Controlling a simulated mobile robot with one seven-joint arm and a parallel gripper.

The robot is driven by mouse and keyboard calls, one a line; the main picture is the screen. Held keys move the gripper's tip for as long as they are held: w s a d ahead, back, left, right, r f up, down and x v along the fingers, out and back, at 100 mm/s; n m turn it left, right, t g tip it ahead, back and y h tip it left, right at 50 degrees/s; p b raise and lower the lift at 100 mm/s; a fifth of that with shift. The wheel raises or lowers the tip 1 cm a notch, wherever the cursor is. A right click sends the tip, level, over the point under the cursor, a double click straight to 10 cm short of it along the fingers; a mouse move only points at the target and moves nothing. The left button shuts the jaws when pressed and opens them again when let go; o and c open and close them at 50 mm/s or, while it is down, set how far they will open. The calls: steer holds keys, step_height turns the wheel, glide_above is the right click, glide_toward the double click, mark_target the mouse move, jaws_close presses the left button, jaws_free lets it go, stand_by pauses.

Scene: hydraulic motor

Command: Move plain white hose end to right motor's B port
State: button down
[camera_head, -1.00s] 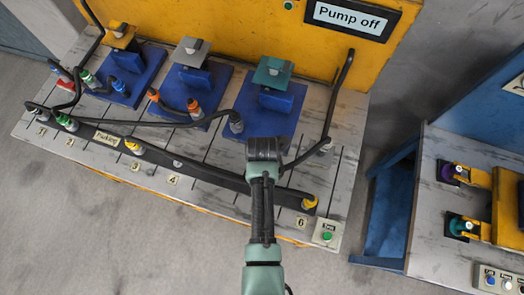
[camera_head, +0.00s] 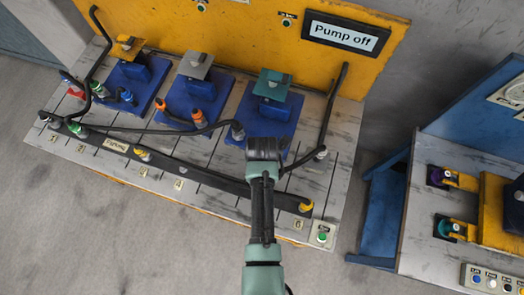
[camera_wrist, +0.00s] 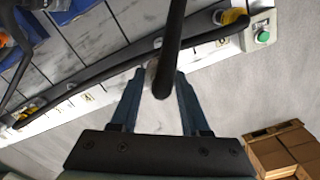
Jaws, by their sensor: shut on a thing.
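My gripper (camera_wrist: 155,76) is shut on a pale hose end (camera_wrist: 151,72) in the wrist view. A black hose (camera_wrist: 172,35) rises from it towards the top of that view. In the head view my gripper (camera_head: 265,147) is seen from behind, so its fingers and the held end are hidden. The right motor (camera_head: 270,112), blue with a teal top (camera_head: 272,84), lies just beyond my gripper. A grey fitting (camera_head: 238,131) shows at its near left. My gripper and arm may cover the motor's near right side, and I cannot make out a port there.
A black manifold bar (camera_head: 220,180) with a yellow fitting (camera_head: 305,206) runs along the bench's front. A hose (camera_head: 333,105) stands at the bench's right side. A second bench (camera_head: 425,205) is at right. The wrist view shows boxes on a pallet (camera_wrist: 290,150). Grey floor in front is clear.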

steer(key=shift+r+p, duration=0.5)
steer(key=shift+r, duration=0.45)
steer(key=shift+w+f, duration=0.1)
steer(key=w+d+b, duration=0.2)
steer(key=w+b, duration=0.5)
steer(key=w, duration=0.1)
steer(key=w+d+b, duration=0.3)
steer(key=w+b, duration=0.4)
steer(key=w, duration=0.2)
steer(key=shift+d+b, duration=0.3)
step_height(320, 180, down, 8)
steer(key=b, duration=0.6)
steer(key=shift+f, duration=0.2)
